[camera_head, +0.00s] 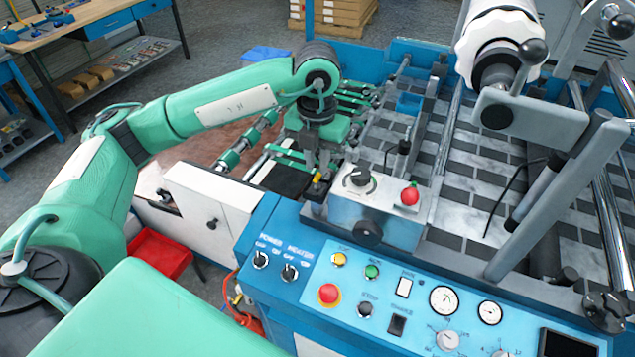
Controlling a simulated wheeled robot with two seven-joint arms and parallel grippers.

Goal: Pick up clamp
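My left arm reaches in from the left, and its gripper (319,170) points down over the laminating machine, just left of the small grey control box. A small dark piece with a yellow part (317,181) shows right at the fingertips. It may be the clamp, but it is too small to be sure. I cannot tell whether the fingers are around it or only above it, nor how far apart they are. My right gripper is not in view.
The grey control box (376,218) with a red button stands close right of the gripper. The blue control panel (400,290) lies in front. A large white roller (500,45) is at upper right. A red tray (160,255) is at left, a workbench (90,20) behind.

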